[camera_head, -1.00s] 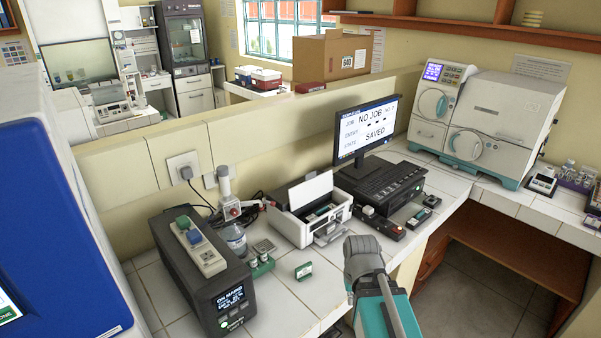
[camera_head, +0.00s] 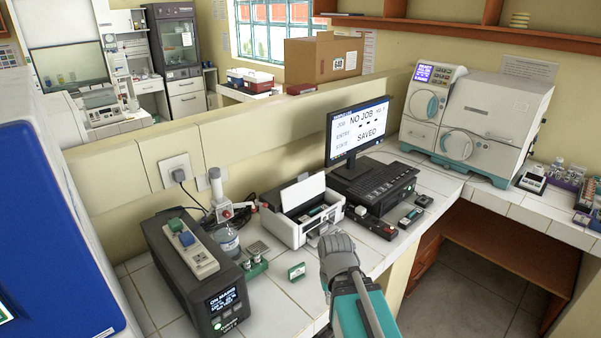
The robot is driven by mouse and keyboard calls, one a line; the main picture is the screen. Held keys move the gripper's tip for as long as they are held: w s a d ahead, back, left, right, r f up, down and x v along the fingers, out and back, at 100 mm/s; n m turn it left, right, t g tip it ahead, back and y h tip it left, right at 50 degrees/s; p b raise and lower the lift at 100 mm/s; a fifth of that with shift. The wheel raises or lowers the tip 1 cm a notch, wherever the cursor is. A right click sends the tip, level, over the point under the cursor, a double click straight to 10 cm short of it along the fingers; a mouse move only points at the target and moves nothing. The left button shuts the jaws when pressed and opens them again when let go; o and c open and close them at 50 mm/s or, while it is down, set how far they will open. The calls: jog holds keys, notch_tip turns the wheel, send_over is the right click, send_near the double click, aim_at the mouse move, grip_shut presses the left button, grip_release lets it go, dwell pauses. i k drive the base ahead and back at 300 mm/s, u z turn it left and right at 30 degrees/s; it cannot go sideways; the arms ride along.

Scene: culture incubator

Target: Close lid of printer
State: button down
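The small white printer (camera_head: 287,233) stands on the tiled counter, left of the monitor. Its lid (camera_head: 303,194) is raised and tilted back, showing the dark inside. A front tray or flap is partly visible at its lower right, close to my arm in the picture. My arm, with a teal link and a grey joint, rises from the bottom, just right of and in front of the printer. My gripper's fingers do not show, so I cannot see whether they are open or whether they touch anything.
A black box unit (camera_head: 212,290) with a power strip, a bottle (camera_head: 228,241) and a microscope-like device (camera_head: 217,195) stand left of the printer. A keyboard on a black case (camera_head: 375,185) and a monitor (camera_head: 358,131) stand right. The counter front has some bare tile.

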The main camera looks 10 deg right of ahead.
aim_at(306, 188)
jog(key=i, duration=1)
